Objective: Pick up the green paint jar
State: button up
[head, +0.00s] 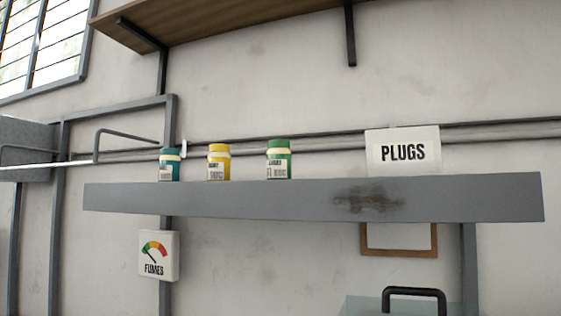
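The green paint jar (279,159) has a green lid and a pale label. It stands upright on a grey shelf (240,202), the rightmost of three jars. A yellow jar (219,162) stands to its left, and a teal jar (169,164) stands farther left. Clear gaps separate the three jars. My gripper's fingers cannot be made out in this view. Nothing covers the green jar.
A wooden shelf (220,18) on dark brackets hangs above. Pipes (330,143) run along the wall behind. A FUMES gauge (158,255) hangs below. A black handle (414,292) shows at the bottom right.

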aim_at(279, 153)
jog(key=u, duration=0.05)
jog(key=i, duration=1)
jog(key=z, duration=0.05)
